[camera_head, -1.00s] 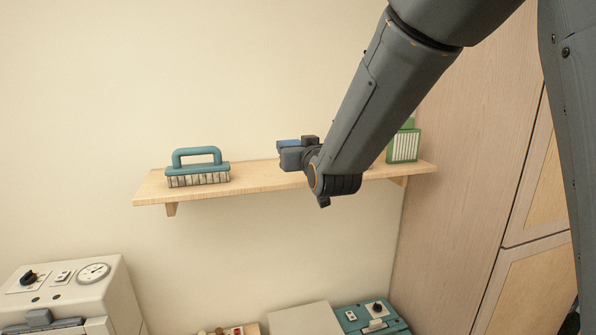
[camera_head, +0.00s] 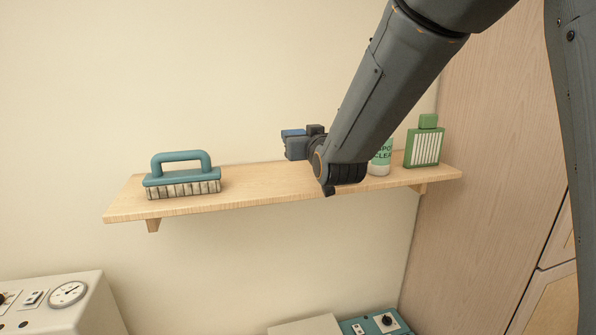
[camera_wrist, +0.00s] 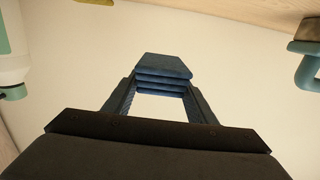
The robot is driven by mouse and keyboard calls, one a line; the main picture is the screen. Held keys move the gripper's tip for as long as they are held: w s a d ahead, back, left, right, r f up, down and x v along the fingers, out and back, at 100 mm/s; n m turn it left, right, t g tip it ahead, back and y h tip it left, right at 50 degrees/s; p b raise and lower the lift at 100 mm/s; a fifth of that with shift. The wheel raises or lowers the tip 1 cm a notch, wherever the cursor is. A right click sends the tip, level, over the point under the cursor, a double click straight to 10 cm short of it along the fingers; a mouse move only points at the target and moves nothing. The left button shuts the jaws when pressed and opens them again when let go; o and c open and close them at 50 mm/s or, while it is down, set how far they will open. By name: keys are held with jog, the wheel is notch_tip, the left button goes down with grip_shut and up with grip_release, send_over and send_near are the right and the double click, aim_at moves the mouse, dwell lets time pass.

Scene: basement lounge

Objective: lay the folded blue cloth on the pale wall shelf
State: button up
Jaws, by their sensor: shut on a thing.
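The folded blue cloth (camera_wrist: 163,72) is a small stack of layers held between the fingertips of my gripper (camera_wrist: 160,88) in the wrist view. In the head view a sliver of the blue cloth (camera_head: 293,132) shows at the far side of my gripper (camera_head: 298,143), mostly hidden by it. My gripper is shut on the cloth. In the head view it appears over the middle of the pale wall shelf (camera_head: 250,188), near the wall. I cannot tell the exact gap between cloth and shelf.
A teal-handled brush (camera_head: 182,176) stands on the shelf's left part. A white and green bottle (camera_head: 381,158), partly behind my arm, and a green item with a striped front (camera_head: 424,147) stand at the right. The shelf between brush and bottle looks clear. A wood cabinet (camera_head: 490,150) is at right.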

jog(key=p, duration=0.2)
send_over(299, 183)
notch_tip(299, 183, down, 6)
jog(key=shift+r, duration=0.1)
jog(key=shift+f+p, duration=0.6)
jog(key=shift+f, duration=1.45)
jog(key=o, duration=1.1)
jog(key=shift+f, duration=0.1)
jog(key=shift+c, duration=0.2)
